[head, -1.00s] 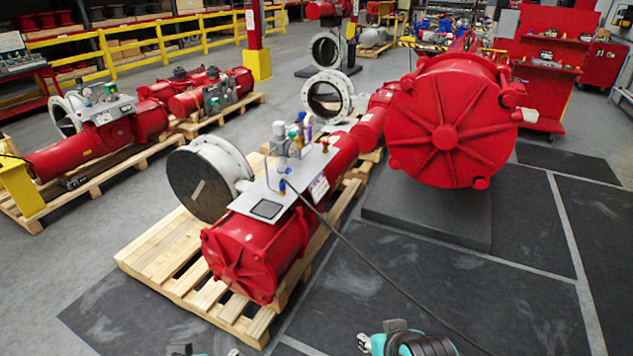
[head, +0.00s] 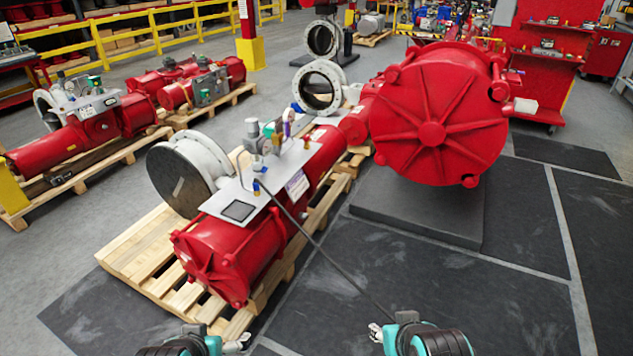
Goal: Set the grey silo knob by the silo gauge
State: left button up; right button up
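I cannot make out a grey silo knob or a silo gauge for certain in the head view. The nearest red actuator (head: 225,252) lies on a wooden pallet and carries a grey plate (head: 226,200) with small grey, green, blue and brass fittings (head: 268,143), too small to tell apart. My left gripper (head: 238,343) is at the bottom edge, left of centre. My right gripper (head: 376,332) is at the bottom, right of centre. Both are on the near side of the actuator, apart from it in the picture. Their finger openings are too small to read.
A large red round-ended actuator (head: 435,132) stands on a dark block (head: 415,208) at right. More actuators on pallets (head: 95,140) are at left. Dark floor mats (head: 515,225) at right are clear.

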aim_at(252, 125)
jog(key=i+l+u, duration=0.4)
jog(key=i+l, duration=0.3)
jog(key=i+l+u, duration=0.2)
jog(key=i+l, duration=0.2)
jog(key=i+l+u, duration=0.2)
jog(key=l, duration=0.35)
jog(key=i+l+u, duration=0.2)
jog(key=i+l, duration=0.15)
jog(key=l, duration=0.15)
